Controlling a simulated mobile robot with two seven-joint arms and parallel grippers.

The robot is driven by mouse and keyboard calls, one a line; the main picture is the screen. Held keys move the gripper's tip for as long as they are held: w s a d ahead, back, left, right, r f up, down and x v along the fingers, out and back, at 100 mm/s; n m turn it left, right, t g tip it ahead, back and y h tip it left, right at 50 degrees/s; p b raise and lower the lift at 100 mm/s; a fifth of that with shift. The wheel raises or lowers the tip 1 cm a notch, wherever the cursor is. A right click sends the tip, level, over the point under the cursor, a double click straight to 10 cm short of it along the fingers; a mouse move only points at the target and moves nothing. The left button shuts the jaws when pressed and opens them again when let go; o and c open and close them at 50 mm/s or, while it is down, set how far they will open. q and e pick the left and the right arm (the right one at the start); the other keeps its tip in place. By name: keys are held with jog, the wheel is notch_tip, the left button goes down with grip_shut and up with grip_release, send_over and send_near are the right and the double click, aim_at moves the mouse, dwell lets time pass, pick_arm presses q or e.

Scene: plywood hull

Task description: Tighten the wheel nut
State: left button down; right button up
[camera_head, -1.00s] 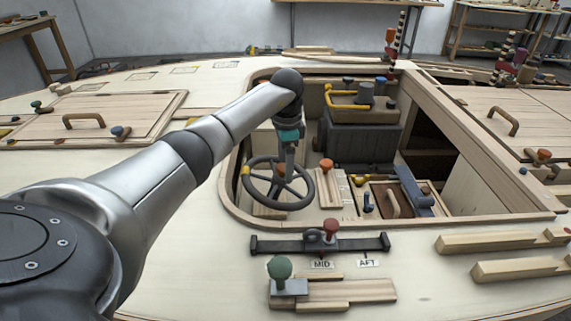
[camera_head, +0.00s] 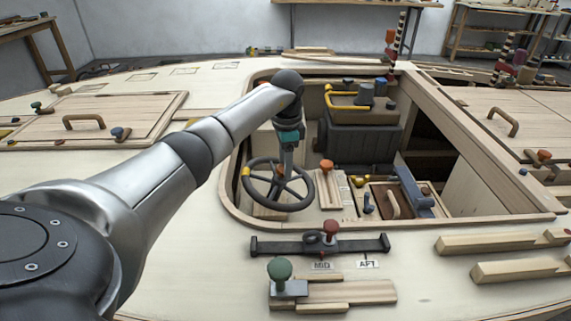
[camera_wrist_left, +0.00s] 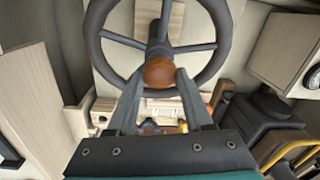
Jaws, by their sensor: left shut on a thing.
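The dark steering wheel (camera_head: 247,186) stands in the cockpit opening, with a yellow mark on the left of its rim. Its orange-brown wheel nut (camera_wrist_left: 158,72) sits at the hub and shows clearly in the left wrist view, where the wheel (camera_wrist_left: 222,45) and its spokes lie behind it. My left gripper (camera_head: 283,172) reaches down to the hub. In the left wrist view its two fingers (camera_wrist_left: 159,76) are shut on the nut, one on each side. In the head view the fingers partly hide the hub. My right gripper is not in view.
An orange knob (camera_head: 326,165) stands on a wooden block right of the wheel. A black bar with a red knob (camera_head: 331,226) and a green-knobbed slide (camera_head: 280,268) lie on the near deck. A dark box with a yellow handle (camera_head: 347,107) stands behind. The opening's wooden rim surrounds the arm.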

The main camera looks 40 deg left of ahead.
pick_arm(q)
jog(key=shift+r+m+p, duration=0.1)
jog(key=shift+m+p, duration=0.7)
jog(key=shift+m, duration=0.2)
jog(key=shift+m+g+h, duration=0.3)
jog(key=shift+m, duration=0.6)
jog(key=shift+m+g+b, duration=0.3)
jog(key=shift+m, duration=0.3)
jog(key=shift+m+b, duration=0.3)
jog(key=m+b, duration=0.1)
jog(key=b, duration=0.1)
jog(key=m+g+b, duration=0.1)
jog(key=b, duration=0.2)
jog(key=shift+w+f+m+h, duration=0.1)
jog(key=shift+f+m+h, duration=0.1)
jog(key=shift+m+h, duration=0.2)
jog(key=shift+r+b, duration=0.1)
jog(key=shift+b, duration=0.35)
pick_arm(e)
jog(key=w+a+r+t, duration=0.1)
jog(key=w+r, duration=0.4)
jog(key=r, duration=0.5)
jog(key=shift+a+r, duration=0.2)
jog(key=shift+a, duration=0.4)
